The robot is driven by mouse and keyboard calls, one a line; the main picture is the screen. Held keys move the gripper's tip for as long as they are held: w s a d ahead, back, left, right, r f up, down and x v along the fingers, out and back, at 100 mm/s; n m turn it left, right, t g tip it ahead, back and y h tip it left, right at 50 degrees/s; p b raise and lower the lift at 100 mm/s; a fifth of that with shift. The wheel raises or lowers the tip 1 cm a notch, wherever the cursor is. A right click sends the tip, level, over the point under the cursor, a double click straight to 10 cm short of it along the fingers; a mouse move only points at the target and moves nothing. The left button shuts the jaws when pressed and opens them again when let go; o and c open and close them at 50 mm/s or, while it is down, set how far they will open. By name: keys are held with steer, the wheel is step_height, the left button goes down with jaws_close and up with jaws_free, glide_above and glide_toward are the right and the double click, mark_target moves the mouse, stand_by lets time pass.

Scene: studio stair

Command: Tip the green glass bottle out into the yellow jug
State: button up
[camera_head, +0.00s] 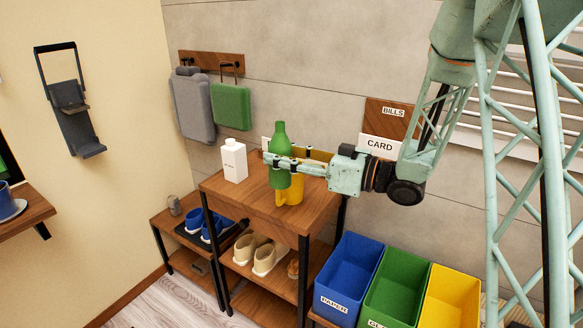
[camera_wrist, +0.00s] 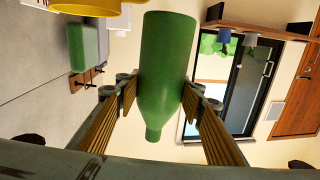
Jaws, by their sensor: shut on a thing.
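The green glass bottle (camera_head: 279,136) is upright in my gripper (camera_head: 277,162), neck up in the head view. In the wrist view, which is upside down, the bottle (camera_wrist: 166,60) sits between the two ribbed fingers (camera_wrist: 160,95), neck toward the bottom of the picture. My gripper is shut on the bottle's body. The yellow jug (camera_head: 294,192) stands on the wooden table, partly hidden behind the bottle and gripper in the head view. Part of the jug (camera_wrist: 85,6) shows at the wrist view's top edge. I cannot see into its mouth.
A white carton (camera_head: 234,160) stands on the tabletop (camera_head: 237,193), left of the bottle. Shoes (camera_head: 265,258) fill the shelf below. Blue, green and yellow bins (camera_head: 395,290) stand to the right. A grey bag (camera_head: 192,105) and a green bag (camera_head: 231,107) hang on the wall behind.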

steer(key=shift+r+n, duration=0.2)
steer(key=shift+n, duration=0.2)
stand_by(0.7)
